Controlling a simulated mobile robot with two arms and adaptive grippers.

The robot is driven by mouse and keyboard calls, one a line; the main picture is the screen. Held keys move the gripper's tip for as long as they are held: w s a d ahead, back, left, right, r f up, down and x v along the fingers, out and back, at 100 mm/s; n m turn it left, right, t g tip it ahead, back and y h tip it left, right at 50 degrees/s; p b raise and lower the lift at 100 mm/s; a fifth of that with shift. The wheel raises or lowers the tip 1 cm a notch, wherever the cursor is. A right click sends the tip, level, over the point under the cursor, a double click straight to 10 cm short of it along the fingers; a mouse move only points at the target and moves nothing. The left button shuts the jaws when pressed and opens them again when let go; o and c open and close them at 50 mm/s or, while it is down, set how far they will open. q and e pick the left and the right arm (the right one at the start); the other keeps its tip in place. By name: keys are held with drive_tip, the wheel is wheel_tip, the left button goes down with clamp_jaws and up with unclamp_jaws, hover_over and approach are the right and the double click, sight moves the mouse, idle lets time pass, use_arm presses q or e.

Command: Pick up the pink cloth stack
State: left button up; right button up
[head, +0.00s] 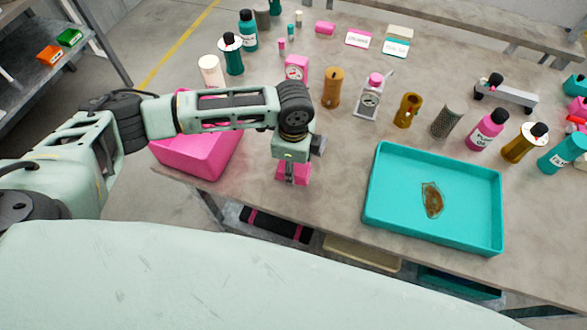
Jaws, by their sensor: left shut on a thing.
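My left gripper (293,172) points down near the front edge of the table, its arm reaching in from the left. It is shut on the pink cloth stack (292,179), which shows only in part below and around the fingers. I cannot tell whether the stack still touches the tabletop. My right gripper is not in view.
A pink bin (192,152) stands left of the gripper, partly behind my arm. A teal tray (380,205) with a brown stain lies to the right. Several bottles, a pink scale (296,68) and a grey dial device (368,100) stand farther back. Bare tabletop (335,150) lies between gripper and tray.

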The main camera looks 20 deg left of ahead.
sight(297, 169)
use_arm(q)
drive_tip(key=shift+r, duration=0.15)
drive_tip(key=shift+r, duration=0.25)
drive_tip(key=r, duration=0.1)
drive_tip(key=d+r+b, duration=0.1)
drive_tip(key=r, duration=0.1)
drive_tip(key=shift+r, duration=0.3)
drive_tip(key=s+d+r, duration=0.1)
drive_tip(key=d+r, duration=0.1)
drive_tip(key=d, duration=0.1)
drive_tip(key=d+r+b, duration=0.1)
drive_tip(key=d+r, duration=0.1)
drive_tip(key=d, duration=0.2)
drive_tip(key=s+d+r+b, duration=0.1)
drive_tip(key=d+r, duration=0.1)
drive_tip(key=d, duration=0.1)
drive_tip(key=shift+s+d+r, duration=0.2)
drive_tip(key=shift+s+r, duration=0.1)
drive_tip(key=shift+s, duration=0.05)
